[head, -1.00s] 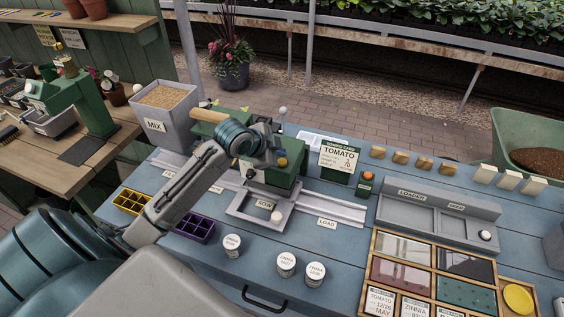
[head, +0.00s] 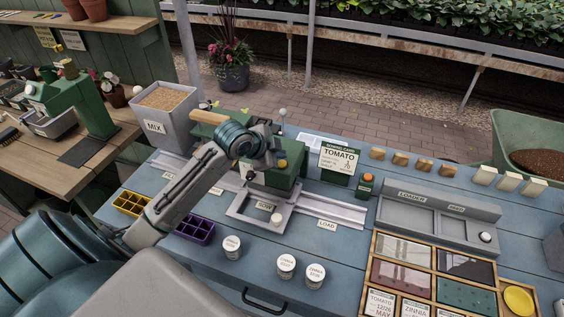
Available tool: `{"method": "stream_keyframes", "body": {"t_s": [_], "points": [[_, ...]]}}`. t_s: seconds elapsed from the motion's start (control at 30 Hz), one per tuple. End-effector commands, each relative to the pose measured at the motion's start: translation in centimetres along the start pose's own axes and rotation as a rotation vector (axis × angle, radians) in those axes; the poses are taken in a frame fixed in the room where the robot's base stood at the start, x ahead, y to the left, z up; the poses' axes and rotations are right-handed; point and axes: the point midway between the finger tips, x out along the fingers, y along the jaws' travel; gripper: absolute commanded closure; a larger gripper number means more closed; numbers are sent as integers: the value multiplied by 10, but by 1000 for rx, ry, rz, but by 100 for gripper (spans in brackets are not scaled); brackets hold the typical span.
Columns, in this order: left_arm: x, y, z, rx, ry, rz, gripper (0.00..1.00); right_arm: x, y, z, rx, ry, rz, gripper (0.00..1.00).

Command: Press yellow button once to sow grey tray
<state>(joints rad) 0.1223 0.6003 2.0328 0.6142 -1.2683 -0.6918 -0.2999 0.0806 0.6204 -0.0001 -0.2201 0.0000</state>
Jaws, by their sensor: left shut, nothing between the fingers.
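The yellow button (head: 282,163) is on the front of the green seeding machine (head: 290,180). My left gripper (head: 264,158) is shut and empty, just left of the button and in front of the machine's upper part. I cannot tell whether it touches the button. Below the machine is a grey frame (head: 240,212) labelled SOW, with a white round knob at its front right. I cannot clearly tell a grey tray apart from this frame. My left arm hides part of the machine and the rail to its left. My right gripper is not in view.
A rail labelled LOAD (head: 335,212) runs right of the frame. A TOMATO sign (head: 339,160) and an orange-topped green box (head: 365,186) stand behind it. Yellow (head: 131,203) and purple (head: 195,229) trays and several white tins (head: 286,266) sit in front. A grey loader (head: 430,217) is at right.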

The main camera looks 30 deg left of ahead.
Motion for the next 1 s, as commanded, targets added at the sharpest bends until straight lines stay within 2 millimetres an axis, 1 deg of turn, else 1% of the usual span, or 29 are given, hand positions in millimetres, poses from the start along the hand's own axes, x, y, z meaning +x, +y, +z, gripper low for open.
{"method": "stream_keyframes", "body": {"t_s": [0.73,1.0], "points": [[0,0,0,0,0,0,100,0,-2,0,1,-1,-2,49],[5,4,4,-1,-1,1,100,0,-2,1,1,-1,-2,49]]}}
